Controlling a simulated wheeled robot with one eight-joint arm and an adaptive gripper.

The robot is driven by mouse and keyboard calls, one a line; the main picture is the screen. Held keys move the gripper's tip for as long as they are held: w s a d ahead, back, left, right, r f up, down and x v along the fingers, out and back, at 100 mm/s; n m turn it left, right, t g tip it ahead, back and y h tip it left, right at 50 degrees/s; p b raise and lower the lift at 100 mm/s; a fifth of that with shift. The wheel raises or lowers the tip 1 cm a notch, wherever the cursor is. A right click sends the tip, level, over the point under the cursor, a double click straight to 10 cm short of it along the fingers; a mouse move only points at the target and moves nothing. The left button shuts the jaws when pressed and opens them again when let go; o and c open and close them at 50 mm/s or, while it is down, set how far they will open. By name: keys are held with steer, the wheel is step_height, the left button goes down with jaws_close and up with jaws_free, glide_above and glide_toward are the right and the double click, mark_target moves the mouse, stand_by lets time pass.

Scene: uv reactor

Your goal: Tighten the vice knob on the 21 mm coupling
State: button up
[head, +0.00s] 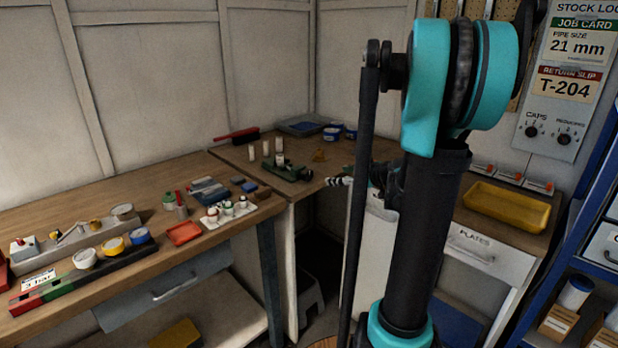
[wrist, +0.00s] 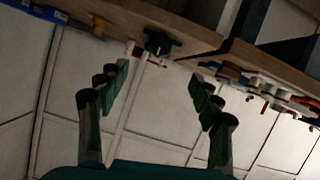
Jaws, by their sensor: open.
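A green vice (head: 288,171) sits on the corner bench, left of my gripper in the head view. A short white upright piece (head: 279,145) stands at it. I cannot make out the knob or the 21 mm coupling clearly. A dark lobed shape with a pale stem (wrist: 160,42) shows at the bench edge in the wrist view, ahead of and between the fingers; it may be part of the vice. My gripper (head: 338,181) is open, near the bench's front edge and apart from the vice. Its two spread fingers (wrist: 158,80) hold nothing.
White upright pieces (head: 252,152) and a red-handled brush (head: 237,135) are behind the vice. A yellow tray (head: 507,208) lies on the right bench. The left bench holds cups, blocks and an orange tray (head: 184,233). A job card (head: 577,45) reads 21 mm. My arm hides part of the corner bench.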

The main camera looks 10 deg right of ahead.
mark_target(310, 176)
steer(key=x, duration=1.7)
steer(key=shift+a+f, duration=0.1)
steer(key=shift+c, duration=0.4)
steer(key=c, duration=1.1)
steer(key=shift+m+g+y, duration=0.5)
steer(key=shift+m+y, duration=0.2)
steer(key=shift+m, duration=0.4)
steer(key=o, duration=1.2)
steer(key=shift+s, duration=0.1)
steer(key=v, duration=1.2)
